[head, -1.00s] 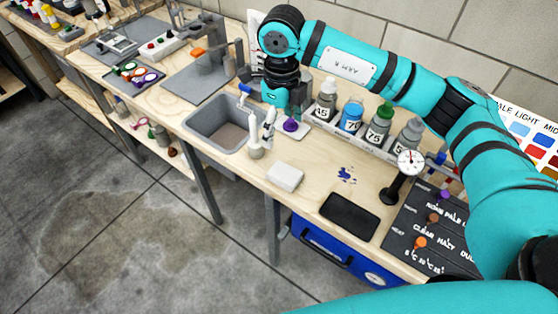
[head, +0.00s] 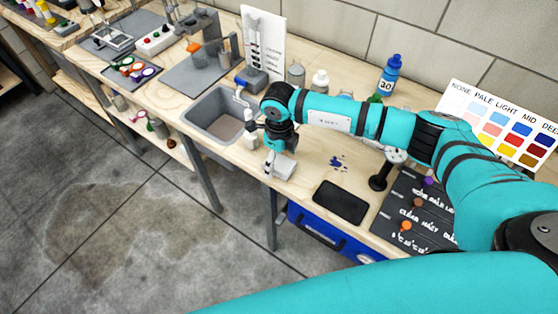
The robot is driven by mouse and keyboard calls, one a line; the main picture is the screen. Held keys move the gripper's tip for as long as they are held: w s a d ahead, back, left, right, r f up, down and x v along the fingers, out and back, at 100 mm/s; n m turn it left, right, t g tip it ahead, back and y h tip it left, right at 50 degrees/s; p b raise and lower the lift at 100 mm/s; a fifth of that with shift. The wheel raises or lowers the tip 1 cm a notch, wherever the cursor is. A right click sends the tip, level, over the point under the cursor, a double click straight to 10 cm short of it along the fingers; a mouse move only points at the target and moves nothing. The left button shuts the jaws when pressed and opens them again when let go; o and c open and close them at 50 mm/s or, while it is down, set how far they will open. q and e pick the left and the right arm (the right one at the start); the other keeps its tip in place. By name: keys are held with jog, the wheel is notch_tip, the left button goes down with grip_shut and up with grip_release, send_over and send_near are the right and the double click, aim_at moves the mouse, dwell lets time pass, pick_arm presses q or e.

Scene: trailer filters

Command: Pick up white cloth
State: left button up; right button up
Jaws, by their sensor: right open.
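The white cloth (head: 286,171) looks like a small folded white block lying on the wooden bench near its front edge, just right of the sink. My right gripper (head: 272,163) is over the cloth, coming down from above, with a finger showing at its left side. The gripper is open. The hand hides part of the cloth, and I cannot tell whether the fingers touch it. My left gripper is not in view.
The grey sink (head: 207,112) is left of the cloth, and a black pad (head: 341,202) lies to its right. A dial gauge stand (head: 380,182) is farther right. Bottles stand behind my arm, including a blue one (head: 389,76). Blue paint spots mark the bench.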

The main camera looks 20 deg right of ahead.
jog(key=shift+f, duration=0.55)
jog(key=c, duration=0.7)
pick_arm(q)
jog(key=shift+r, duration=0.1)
pick_arm(e)
jog(key=c, duration=0.5)
jog(key=shift+o, duration=0.2)
jog(key=shift+r, duration=0.15)
jog(key=shift+r+b, duration=0.35)
jog(key=shift+r, duration=0.2)
notch_tip(320, 180, up, 2)
jog(key=shift+r+b, duration=0.1)
jog(key=shift+b, duration=0.35)
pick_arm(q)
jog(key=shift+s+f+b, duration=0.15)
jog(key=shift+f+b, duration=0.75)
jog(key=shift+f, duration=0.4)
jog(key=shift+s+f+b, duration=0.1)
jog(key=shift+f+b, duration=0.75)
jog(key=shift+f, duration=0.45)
pick_arm(e)
jog(key=s+a+r, duration=0.1)
jog(key=s+a, duration=0.8)
jog(key=s, duration=0.3)
jog(key=shift+s+a+r, duration=0.25)
jog(key=shift+s+a, duration=0.15)
